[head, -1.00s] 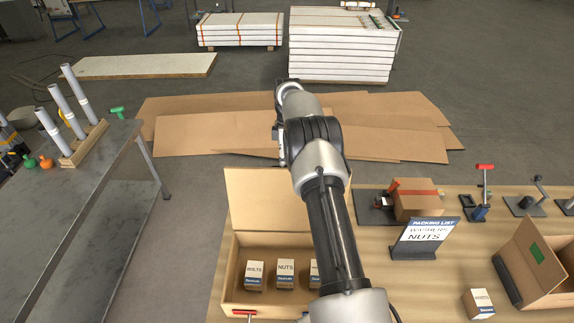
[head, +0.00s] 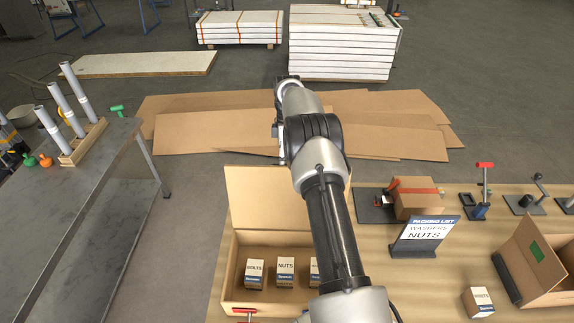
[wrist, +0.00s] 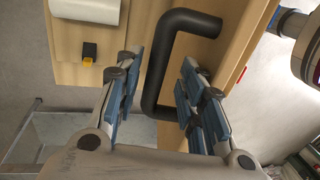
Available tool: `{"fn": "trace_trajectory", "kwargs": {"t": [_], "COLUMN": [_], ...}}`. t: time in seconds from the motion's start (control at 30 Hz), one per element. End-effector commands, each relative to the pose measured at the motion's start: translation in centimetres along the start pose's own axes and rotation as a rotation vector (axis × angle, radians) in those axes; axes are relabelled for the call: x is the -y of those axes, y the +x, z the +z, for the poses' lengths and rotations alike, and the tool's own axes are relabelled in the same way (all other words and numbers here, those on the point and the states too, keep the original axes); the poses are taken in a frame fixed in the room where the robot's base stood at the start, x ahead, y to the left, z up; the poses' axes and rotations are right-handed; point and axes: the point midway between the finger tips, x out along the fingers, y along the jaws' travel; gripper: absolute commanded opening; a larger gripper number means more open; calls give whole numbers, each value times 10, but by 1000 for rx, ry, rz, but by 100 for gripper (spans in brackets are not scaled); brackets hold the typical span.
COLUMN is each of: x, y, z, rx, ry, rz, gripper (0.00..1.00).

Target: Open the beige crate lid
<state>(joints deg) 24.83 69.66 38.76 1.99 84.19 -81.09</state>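The beige crate (head: 226,268) stands on the wooden table in the head view. Its beige lid (head: 258,200) stands raised at the far side, partly hidden behind my arm. Small boxes labelled bolts (head: 254,274) and nuts (head: 285,272) sit inside, and a third is partly hidden. In the wrist view my gripper (wrist: 156,98) is open, with its blue-padded fingers on either side of a black bar handle (wrist: 155,75). The fingers look apart from the bar. The handle is fixed to a light wooden panel (wrist: 135,30).
A packing list sign (head: 427,238) reading washers and nuts stands right of the crate. An open cardboard box (head: 540,265) and a small box (head: 478,301) are further right. A red-handled clamp (head: 246,312) is at the crate's front. A grey bench (head: 75,205) is on the left.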

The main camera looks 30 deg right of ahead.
Motion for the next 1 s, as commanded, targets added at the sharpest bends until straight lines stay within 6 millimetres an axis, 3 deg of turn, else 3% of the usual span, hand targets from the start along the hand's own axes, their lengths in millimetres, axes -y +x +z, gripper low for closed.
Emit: {"fn": "trace_trajectory", "kwargs": {"t": [0.3, 0.5, 1.0], "x": [13, 19, 21], "y": [-59, -84, -89], "z": [0, 0, 0], "rx": [0, 0, 0], "ry": [0, 0, 0], "rz": [2, 1, -2], "gripper": [36, 36, 36]}}
